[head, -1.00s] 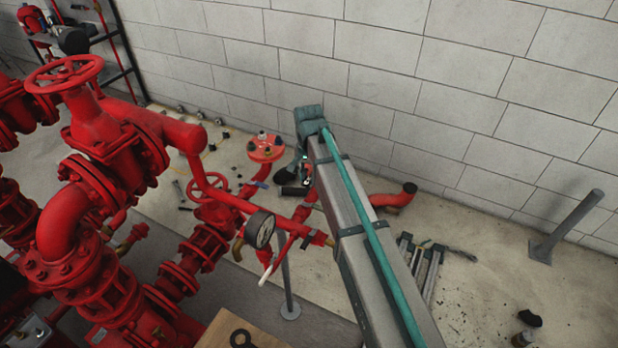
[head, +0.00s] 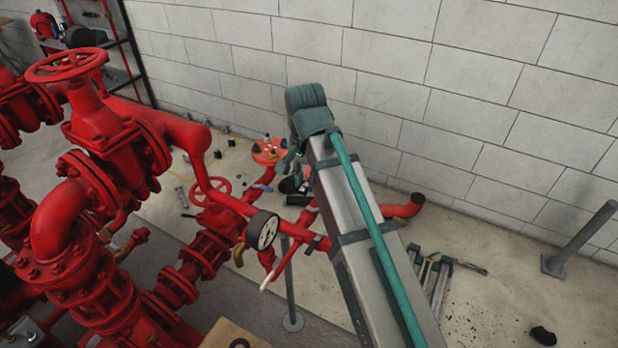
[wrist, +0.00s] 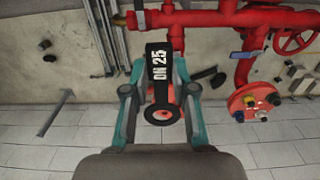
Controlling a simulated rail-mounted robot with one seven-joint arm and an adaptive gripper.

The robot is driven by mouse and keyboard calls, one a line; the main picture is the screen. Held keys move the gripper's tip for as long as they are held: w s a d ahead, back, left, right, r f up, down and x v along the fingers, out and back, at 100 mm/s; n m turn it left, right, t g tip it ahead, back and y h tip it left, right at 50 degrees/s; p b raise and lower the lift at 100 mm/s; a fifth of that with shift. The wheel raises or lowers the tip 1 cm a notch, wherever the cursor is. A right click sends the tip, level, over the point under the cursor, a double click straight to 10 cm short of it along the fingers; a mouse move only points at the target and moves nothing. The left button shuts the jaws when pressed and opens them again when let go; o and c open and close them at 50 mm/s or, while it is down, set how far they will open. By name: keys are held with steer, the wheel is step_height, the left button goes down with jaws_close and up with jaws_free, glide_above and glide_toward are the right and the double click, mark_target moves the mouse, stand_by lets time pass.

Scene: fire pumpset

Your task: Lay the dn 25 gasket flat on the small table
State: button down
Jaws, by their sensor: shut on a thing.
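The dn 25 gasket (wrist: 159,68) is a black ring with a flat black tab marked "DN 25" in white. It shows in the wrist view between the two fingers of my gripper (wrist: 160,88), which is shut on it. Red shows through the ring's hole. In the head view my arm's end hides the gasket, and only part of my gripper (head: 291,165) shows. A light brown wooden top (head: 228,333) is cut off at the bottom edge of the head view, with a dark ring on it; I cannot tell whether it is the small table.
Red pipework with a handwheel valve (head: 65,65) fills the left. A pressure gauge (head: 262,230) and a thin post (head: 290,290) stand near the middle. A red disc with coloured pieces (wrist: 254,102) lies to the right in the wrist view. A block wall (head: 440,90) is behind.

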steer(key=shift+s+r, duration=0.4)
steer(key=shift+r, duration=0.1)
steer(key=shift+r+p, duration=2.7)
steer(key=shift+p, duration=0.1)
